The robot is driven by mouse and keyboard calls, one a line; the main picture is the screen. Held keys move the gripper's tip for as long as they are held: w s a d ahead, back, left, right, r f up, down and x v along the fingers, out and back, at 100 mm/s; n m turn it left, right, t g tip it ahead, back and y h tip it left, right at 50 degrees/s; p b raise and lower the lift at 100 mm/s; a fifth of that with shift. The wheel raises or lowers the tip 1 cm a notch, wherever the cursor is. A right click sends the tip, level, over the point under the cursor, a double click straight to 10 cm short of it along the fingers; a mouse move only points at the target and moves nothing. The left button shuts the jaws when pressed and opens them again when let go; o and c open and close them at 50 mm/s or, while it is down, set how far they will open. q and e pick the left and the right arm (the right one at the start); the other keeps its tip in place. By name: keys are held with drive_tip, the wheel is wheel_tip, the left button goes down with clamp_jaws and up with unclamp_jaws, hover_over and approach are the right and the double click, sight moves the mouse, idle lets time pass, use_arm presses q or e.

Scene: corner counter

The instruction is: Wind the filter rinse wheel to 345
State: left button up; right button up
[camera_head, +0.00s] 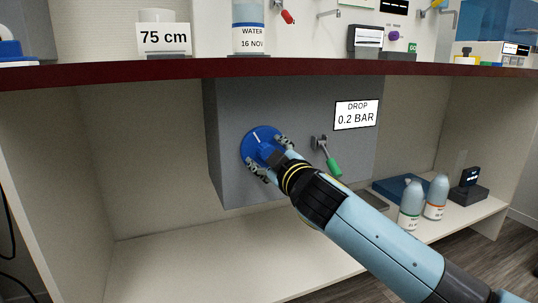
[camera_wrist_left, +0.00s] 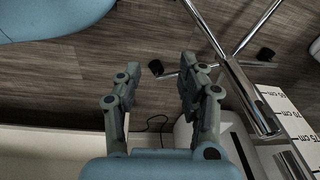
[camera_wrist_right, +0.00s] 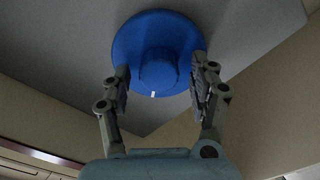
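The blue rinse wheel (camera_head: 259,136) is mounted on the front of the grey filter box (camera_head: 230,110) under the counter. A white line shows on the wheel's face in the head view. I cannot read any scale or number on it. My right gripper (camera_head: 270,158) is at the wheel, its fingers on both sides of the hub with gaps visible, so it is open. My left gripper (camera_wrist_left: 155,90) is open and empty above the floor.
A green-handled lever (camera_head: 328,155) and a "DROP 0.2 BAR" label (camera_head: 357,114) are right of the wheel. Bottles (camera_head: 411,205) and a blue case stand on the lower shelf at right. The dark red counter edge (camera_head: 190,70) runs above. The lower shelf's left is clear.

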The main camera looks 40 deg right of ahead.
drive_tip(key=v, duration=1.2)
use_arm(q)
drive_tip(key=shift+f, duration=0.1)
use_arm(e)
drive_tip(key=p+x, duration=0.5)
drive_tip(key=x, duration=0.6)
drive_tip(key=shift+w+d, duration=0.2)
drive_tip(key=shift+w, duration=0.4)
use_arm(q)
drive_tip(key=s+a+f+g, duration=0.1)
drive_tip(key=s+a+f, duration=0.2)
drive_tip(key=s+f, duration=0.4)
wheel_tip(320, 180, down, 3)
drive_tip(key=shift+s+f, duration=0.15)
drive_tip(key=shift+s, duration=0.05)
